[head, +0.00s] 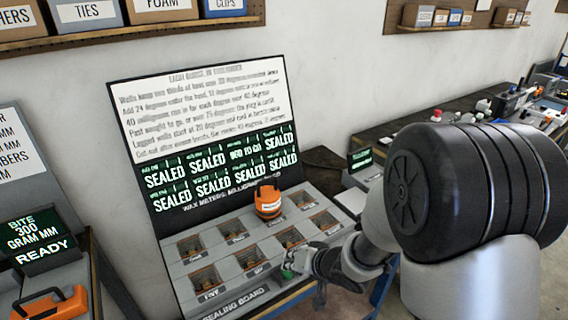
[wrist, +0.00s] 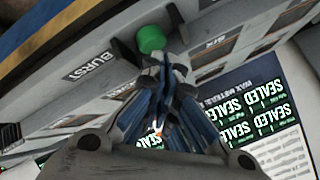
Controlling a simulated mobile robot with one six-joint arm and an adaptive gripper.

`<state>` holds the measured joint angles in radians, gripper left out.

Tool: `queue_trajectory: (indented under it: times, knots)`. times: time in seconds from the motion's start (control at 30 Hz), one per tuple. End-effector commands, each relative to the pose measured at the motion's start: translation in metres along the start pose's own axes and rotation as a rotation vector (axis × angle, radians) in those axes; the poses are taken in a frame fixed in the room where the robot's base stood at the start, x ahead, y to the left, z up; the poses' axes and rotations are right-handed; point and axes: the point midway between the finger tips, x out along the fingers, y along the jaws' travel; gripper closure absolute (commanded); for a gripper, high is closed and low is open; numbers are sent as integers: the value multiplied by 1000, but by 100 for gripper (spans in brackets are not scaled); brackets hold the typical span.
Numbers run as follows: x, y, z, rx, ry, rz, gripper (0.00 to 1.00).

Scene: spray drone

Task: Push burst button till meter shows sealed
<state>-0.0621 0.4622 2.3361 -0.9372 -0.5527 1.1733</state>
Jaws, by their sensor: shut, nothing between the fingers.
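The green burst button (head: 287,274) is on the front edge of the sealing board (head: 235,300); it also shows in the wrist view (wrist: 151,38), next to the BURST label. My gripper (head: 305,262) is shut and empty, and its fingertips (wrist: 153,62) are right at the button. I cannot tell whether they press it. The meter panel (head: 222,170) behind the board reads SEALED in most cells. One upper-row cell, third from the left, reads as something "TO GO"; its first part is unclear. An orange tool (head: 267,200) stands on the board among the wells.
Several open wells (head: 203,277) with small labels lie in the board. A dark bench (head: 430,120) with clutter runs along the right wall. Labelled bins sit on shelves above.

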Motion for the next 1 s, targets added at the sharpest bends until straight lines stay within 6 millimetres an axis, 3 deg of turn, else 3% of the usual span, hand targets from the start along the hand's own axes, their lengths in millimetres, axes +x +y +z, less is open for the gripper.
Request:
queue_trajectory:
  times: [1.0]
  knots:
    - [4,3,3,0,-1,0,100]
